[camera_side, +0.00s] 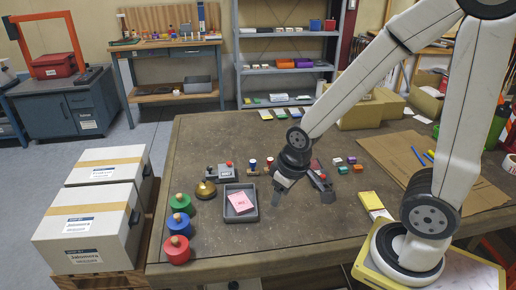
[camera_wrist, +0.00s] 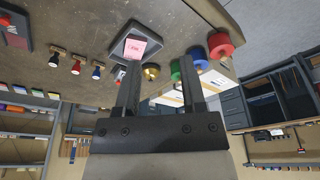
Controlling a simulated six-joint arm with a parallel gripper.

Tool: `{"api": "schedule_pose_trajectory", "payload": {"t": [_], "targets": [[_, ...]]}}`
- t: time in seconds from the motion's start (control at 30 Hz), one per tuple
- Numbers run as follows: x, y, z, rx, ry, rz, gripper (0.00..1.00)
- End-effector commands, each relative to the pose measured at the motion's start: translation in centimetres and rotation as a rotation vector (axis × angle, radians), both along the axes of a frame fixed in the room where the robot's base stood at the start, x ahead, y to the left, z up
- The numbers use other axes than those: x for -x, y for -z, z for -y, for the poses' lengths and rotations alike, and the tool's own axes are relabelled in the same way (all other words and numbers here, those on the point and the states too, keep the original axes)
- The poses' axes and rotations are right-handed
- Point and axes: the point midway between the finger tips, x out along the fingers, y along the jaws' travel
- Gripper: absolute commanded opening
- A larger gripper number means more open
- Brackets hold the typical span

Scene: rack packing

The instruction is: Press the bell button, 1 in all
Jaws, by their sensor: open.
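The bell (camera_side: 205,190) is a small brass dome with a knob on top. It stands on the table left of the grey tray in the side view. In the wrist view the bell (camera_wrist: 151,71) shows beyond my fingers, between their tips. My gripper (camera_side: 303,193) is open and empty, above the table to the right of the tray in the side view. It is well apart from the bell. Its two dark fingers (camera_wrist: 160,68) are spread in the wrist view. Whether anything touches the fingertips cannot be told from the side view.
The grey tray (camera_side: 240,213) holds a pink note. Red (camera_side: 175,250), blue (camera_side: 179,224) and green (camera_side: 180,203) round pots with knobs stand near the left edge. A grey device with a red button (camera_side: 221,172) sits behind the bell. Cardboard (camera_side: 400,163) lies at right.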

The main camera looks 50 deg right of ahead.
Motion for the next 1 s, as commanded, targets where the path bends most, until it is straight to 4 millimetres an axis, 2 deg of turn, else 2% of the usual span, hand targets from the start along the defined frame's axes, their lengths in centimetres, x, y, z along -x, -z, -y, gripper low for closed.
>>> {"api": "schedule_pose_trajectory", "payload": {"t": [0.03,0.13,0.17,1.0], "targets": [[0.00,0.00,0.00,0.000,0.000,0.000,0.33],[0.00,0.00,0.00,0.000,0.000,0.000,0.02],[0.00,0.00,0.00,0.000,0.000,0.000,0.00],[0.00,0.00,0.00,0.000,0.000,0.000,0.00]]}}
